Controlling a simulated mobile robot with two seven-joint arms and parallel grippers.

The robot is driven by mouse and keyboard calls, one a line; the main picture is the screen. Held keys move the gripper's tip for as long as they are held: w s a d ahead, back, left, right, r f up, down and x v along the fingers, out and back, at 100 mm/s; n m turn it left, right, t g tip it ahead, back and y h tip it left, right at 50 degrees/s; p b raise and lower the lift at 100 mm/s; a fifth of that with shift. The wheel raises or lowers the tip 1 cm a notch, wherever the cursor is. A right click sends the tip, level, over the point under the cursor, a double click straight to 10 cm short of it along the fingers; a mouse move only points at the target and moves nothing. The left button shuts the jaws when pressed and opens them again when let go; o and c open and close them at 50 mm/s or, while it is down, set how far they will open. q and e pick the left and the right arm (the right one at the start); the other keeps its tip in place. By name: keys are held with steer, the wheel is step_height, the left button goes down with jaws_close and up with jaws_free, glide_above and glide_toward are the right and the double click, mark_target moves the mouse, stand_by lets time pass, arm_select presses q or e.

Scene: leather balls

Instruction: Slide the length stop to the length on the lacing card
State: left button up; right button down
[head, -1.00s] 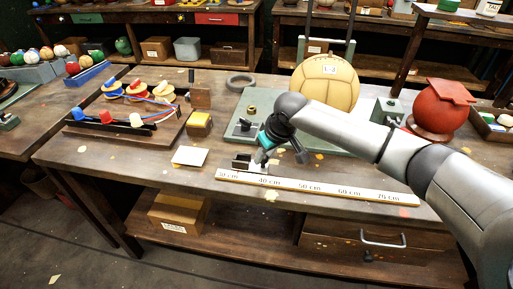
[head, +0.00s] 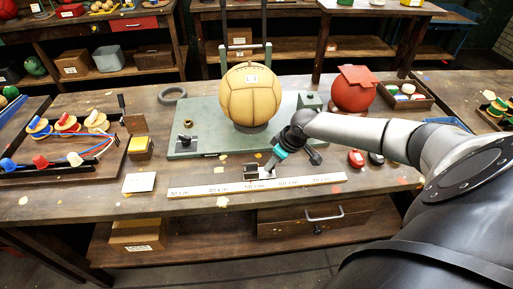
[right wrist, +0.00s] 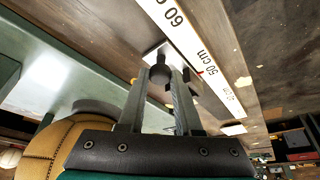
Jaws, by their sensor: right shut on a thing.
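The length stop (head: 259,173) is a small dark block with a pale plate on the back edge of the white ruler (head: 200,191). It stands near the 50 cm mark in the head view. My right gripper (head: 270,166) is shut on the stop's round dark knob (right wrist: 160,75). In the right wrist view a small red pointer (right wrist: 200,72) on the stop lies beside the "50 cm" print. A white card (head: 139,182), likely the lacing card, lies flat left of the ruler; no writing on it is readable. My left gripper is not in view.
Behind the stop is a green base plate (head: 200,142) with a yellow leather ball (head: 250,95). A red ball (head: 353,91) stands at the right back. A red object (head: 356,158) and a dark one lie right of the gripper. The bench front is clear.

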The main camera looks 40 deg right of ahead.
steer(key=shift+s+d, duration=0.3)
steer(key=shift+d, duration=0.25)
steer(key=c, duration=0.6)
jaws_free()
steer(key=shift+a, duration=0.1)
steer(key=shift+r, duration=0.1)
steer(key=p+v, duration=0.2)
steer(key=v, duration=1.3)
steer(key=shift+p, duration=0.4)
steer(key=shift+s, duration=0.1)
